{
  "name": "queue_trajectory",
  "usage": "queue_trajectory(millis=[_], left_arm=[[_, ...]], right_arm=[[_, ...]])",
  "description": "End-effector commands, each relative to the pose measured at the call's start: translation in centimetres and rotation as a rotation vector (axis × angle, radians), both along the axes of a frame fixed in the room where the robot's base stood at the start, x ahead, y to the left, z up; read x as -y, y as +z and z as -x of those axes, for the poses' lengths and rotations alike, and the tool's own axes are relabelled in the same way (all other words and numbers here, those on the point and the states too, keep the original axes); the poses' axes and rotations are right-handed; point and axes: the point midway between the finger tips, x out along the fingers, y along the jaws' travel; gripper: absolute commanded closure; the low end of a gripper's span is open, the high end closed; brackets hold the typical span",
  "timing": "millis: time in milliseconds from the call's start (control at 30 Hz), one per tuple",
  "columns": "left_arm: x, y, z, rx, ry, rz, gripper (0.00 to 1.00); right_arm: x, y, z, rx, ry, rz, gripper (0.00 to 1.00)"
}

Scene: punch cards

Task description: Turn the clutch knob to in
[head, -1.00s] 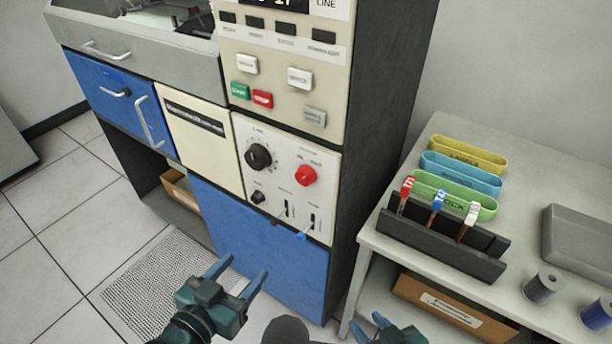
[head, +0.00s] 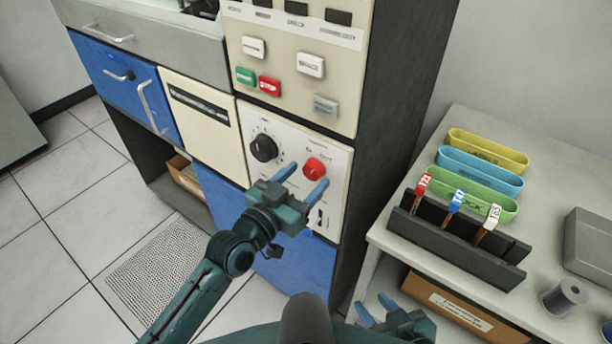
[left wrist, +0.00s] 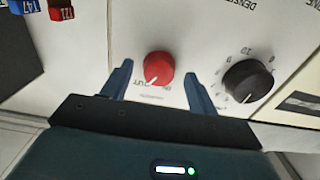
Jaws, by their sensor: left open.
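The red clutch knob (head: 315,168) is on the cream control panel (head: 338,163), under the labels IN and OUT. It also shows in the left wrist view (left wrist: 159,67), where its white pointer mark is on the side toward OUT. My left gripper (head: 309,175) is open in front of the panel. In the left wrist view its blue fingers stand on either side of the knob, with a gap to it on both sides. My right gripper (head: 377,307) is at the bottom of the head view, its fingers apart and empty.
A black dial (head: 264,148) sits left of the red knob. Green (head: 245,76) and red STOP (head: 269,86) buttons are above. A side table (head: 385,236) at the right holds a black rack (head: 455,250) with several tagged sticks and coloured bands (head: 478,172).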

Motion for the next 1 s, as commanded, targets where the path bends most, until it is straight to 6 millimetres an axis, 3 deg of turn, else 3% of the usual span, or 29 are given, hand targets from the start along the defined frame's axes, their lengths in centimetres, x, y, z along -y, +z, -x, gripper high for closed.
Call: queue_trajectory(millis=[400,900,1000], left_arm=[[0.64,-0.01,-0.77,-0.001,-0.001,0.001,0.40],[0.59,-0.01,-0.77,0.000,0.000,0.000,0.81],[0.59,-0.01,-0.77,-0.001,0.000,0.001,0.85]], right_arm=[[0.09,0.07,-0.22,0.003,-0.007,-0.002,0.64],[-0.14,0.09,-0.18,0.002,-0.005,-0.006,0.64],[-0.17,0.09,-0.17,0.002,-0.005,-0.006,0.64]])
